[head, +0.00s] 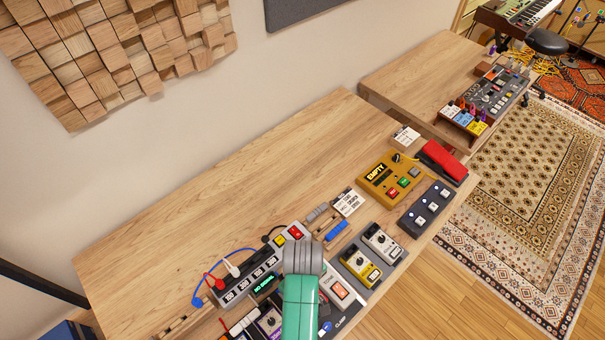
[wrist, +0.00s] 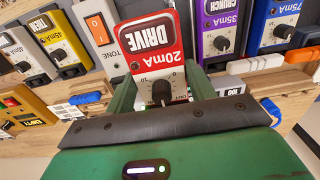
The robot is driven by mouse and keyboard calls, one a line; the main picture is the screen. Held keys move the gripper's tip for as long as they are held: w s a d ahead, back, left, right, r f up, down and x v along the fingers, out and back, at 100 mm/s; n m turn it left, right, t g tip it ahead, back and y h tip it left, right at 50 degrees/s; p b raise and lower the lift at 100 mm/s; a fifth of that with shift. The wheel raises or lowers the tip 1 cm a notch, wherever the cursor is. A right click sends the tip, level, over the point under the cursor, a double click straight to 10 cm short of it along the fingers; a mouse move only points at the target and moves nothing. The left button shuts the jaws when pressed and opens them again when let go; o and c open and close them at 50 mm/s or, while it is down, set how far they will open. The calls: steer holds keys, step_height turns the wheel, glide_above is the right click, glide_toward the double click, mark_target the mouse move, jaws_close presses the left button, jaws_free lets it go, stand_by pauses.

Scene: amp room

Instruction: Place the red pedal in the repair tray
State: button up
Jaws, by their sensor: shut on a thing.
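A red pedal (wrist: 152,55), marked DRIVE and 20mA with a black knob on a white lower face, is in the wrist view between the green fingers of my gripper (wrist: 163,92). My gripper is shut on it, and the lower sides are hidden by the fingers. In the head view my gripper (head: 300,308) is over the pedal row at the near edge of the table and hides this pedal. I cannot tell whether the pedal is lifted. No tray in view can be clearly told as the repair tray.
A white TONE pedal (wrist: 97,25) and a purple CRUNCH pedal (wrist: 220,30) flank the held pedal closely. A power strip (head: 258,270) with cables stands behind. A yellow EMPTY box (head: 388,176) and a red foot pedal (head: 443,160) are farther right. The table's back is clear.

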steer(key=w+r+m, duration=0.8)
steer(key=r, duration=0.3)
steer(key=s+r+p, duration=0.8)
steer(key=r+p, duration=0.1)
steer(key=p, duration=0.3)
steer(key=shift+s+a+r+p, duration=0.15)
steer(key=shift+s+p, duration=0.25)
